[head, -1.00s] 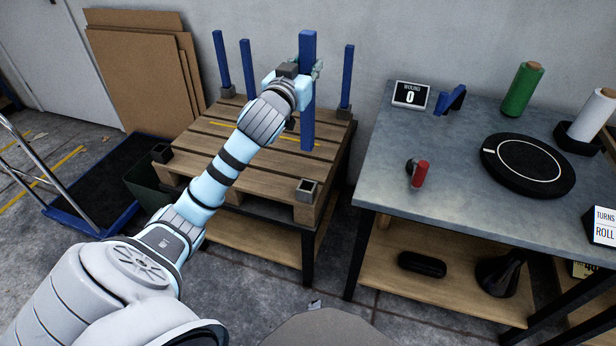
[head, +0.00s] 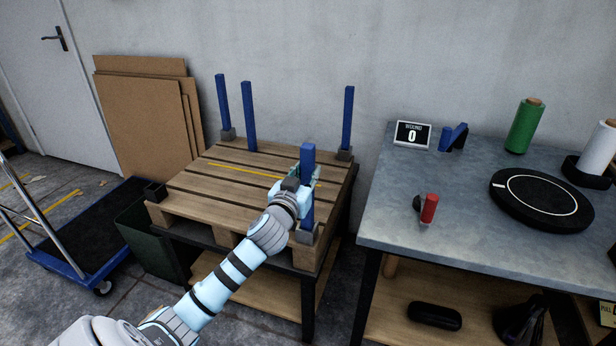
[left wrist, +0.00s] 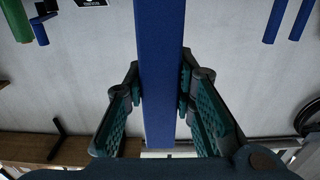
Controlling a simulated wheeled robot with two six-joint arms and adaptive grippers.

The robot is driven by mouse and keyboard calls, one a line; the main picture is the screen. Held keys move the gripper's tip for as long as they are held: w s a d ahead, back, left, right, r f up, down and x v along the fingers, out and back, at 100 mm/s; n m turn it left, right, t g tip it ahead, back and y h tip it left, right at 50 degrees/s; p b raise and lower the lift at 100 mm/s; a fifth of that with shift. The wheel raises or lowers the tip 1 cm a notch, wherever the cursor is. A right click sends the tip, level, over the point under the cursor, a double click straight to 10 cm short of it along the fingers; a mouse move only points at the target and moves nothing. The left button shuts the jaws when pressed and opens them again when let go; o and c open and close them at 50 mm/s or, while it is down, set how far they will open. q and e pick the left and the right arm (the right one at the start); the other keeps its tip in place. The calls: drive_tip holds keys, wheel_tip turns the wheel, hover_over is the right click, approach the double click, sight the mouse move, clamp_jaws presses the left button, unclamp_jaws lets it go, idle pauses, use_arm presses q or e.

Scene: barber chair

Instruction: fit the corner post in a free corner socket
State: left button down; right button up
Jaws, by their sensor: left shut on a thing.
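My left gripper (head: 304,183) is shut on a blue corner post (head: 308,155), which stands upright over the pallet's near right corner. In the left wrist view the post (left wrist: 160,65) runs between both fingers. Its lower end meets the grey near right corner socket (head: 306,237); I cannot tell how deep it sits. The near left socket (head: 154,191) is empty. Blue posts stand in the back left socket (head: 228,134) and back right socket (head: 344,155). My right gripper is not in view.
Another blue post (head: 249,115) stands upright at the pallet's back edge; its support is unclear. A grey table (head: 390,225) to the right bears a red-handled tool (head: 429,208), a display, film rolls and a black turntable (head: 541,200).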

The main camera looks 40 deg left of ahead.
use_arm(q)
drive_tip(key=c, duration=1.3)
unclamp_jaws()
drive_tip(key=shift+c, duration=0.2)
